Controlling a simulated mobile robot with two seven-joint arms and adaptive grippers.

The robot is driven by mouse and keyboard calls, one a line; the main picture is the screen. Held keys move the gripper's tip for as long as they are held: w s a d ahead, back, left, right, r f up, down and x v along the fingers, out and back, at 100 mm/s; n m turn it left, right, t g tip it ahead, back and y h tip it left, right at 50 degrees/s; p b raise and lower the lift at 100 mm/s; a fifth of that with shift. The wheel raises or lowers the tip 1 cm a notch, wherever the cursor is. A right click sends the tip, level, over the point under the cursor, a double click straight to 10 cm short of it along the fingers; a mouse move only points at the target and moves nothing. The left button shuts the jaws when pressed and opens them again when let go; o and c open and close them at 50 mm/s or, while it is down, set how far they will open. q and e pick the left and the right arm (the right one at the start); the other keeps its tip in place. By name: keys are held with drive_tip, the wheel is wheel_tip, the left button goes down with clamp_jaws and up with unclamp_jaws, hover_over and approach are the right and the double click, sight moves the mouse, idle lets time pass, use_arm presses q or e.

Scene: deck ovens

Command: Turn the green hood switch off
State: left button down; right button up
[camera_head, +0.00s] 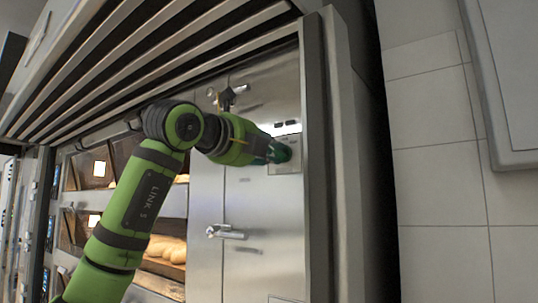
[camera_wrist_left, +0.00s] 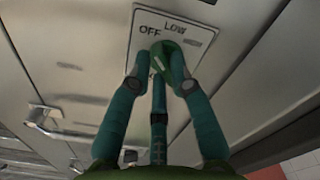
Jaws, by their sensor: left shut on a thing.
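The green hood switch (camera_wrist_left: 172,58) is a round knob on a pale plate (camera_wrist_left: 199,36) marked OFF and LOW in the left wrist view. My left gripper (camera_wrist_left: 159,82) has its teal fingers around the knob and is shut on it. The fingers hide part of the knob and the lower markings, so I cannot tell its exact setting. In the head view the left gripper (camera_head: 274,151) reaches the plate (camera_head: 285,168) on the steel panel, and its fingers mostly hide the knob. My right gripper is in neither view.
A slatted hood (camera_head: 150,45) slopes overhead. Steel oven doors with a handle (camera_head: 225,232) stand below and left of the switch. Bread loaves (camera_head: 168,249) show behind the oven glass. A vertical steel post (camera_head: 315,150) stands close right of the plate, with a tiled wall (camera_head: 435,180) beyond.

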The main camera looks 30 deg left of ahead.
use_arm(q)
drive_tip(key=shift+n, duration=0.3)
drive_tip(key=c, duration=1.1)
unclamp_jaws()
drive_tip(key=s, duration=0.4)
drive_tip(key=s+a, duration=0.1)
drive_tip(key=s, duration=0.6)
drive_tip(key=shift+s+a, duration=0.35)
drive_tip(key=shift+s, duration=0.05)
